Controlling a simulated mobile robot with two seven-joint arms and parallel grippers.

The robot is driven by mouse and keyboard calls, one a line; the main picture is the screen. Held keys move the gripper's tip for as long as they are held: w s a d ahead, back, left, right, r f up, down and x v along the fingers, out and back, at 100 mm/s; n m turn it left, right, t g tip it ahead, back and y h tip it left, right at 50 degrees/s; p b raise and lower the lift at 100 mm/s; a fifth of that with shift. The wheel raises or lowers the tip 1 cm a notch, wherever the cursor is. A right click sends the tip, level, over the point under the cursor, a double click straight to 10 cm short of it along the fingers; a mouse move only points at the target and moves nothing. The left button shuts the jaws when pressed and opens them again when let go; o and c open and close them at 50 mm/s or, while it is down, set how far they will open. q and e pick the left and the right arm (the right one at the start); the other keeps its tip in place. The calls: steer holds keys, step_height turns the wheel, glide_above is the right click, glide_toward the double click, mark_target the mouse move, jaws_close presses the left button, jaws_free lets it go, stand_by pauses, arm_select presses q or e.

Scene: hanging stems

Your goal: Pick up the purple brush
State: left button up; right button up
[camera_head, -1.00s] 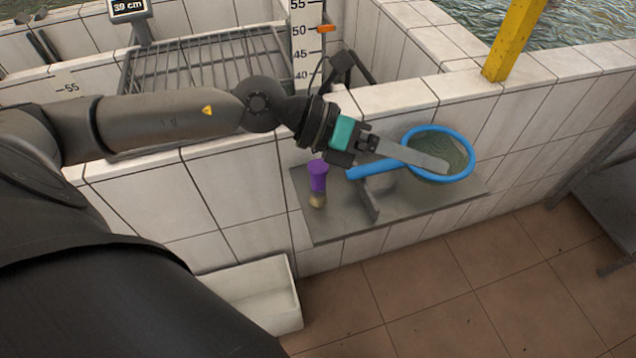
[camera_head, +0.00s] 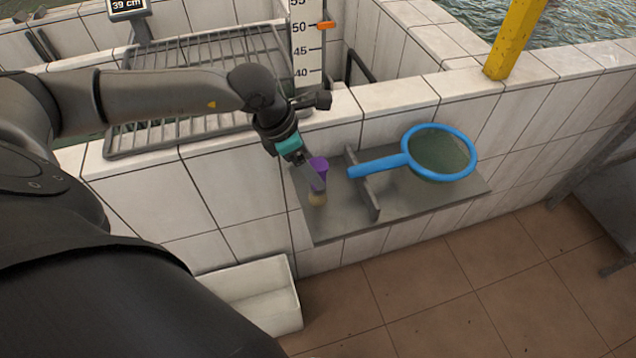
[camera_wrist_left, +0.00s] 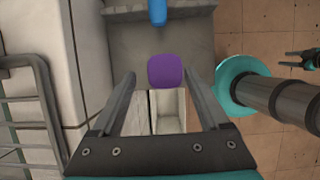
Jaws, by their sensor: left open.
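The purple brush (camera_head: 320,164) stands at the left end of a grey shelf (camera_head: 335,222) on the tiled wall, its pale bristles (camera_head: 317,200) down. My left gripper (camera_head: 308,172) is at the brush in the head view, and one grey finger hides part of its handle. In the left wrist view my left gripper (camera_wrist_left: 163,76) is open, and the top of the purple brush (camera_wrist_left: 166,70) shows between its fingertips with a gap on both sides. I cannot tell how far the fingertips reach down the handle.
A blue-rimmed net (camera_head: 440,153) lies on the right of the shelf, beyond a low upright divider (camera_head: 371,195). A wire rack (camera_head: 200,75) and a measuring scale (camera_head: 308,45) are behind. A white bin (camera_head: 262,295) is on the floor below.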

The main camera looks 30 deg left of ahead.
mark_target(317, 197)
arm_select(q)
steer(key=x, duration=0.6)
steer(key=shift+d+f+b, duration=0.3)
steer(key=shift+d+b, duration=0.1)
jaws_close()
stand_by(0.3)
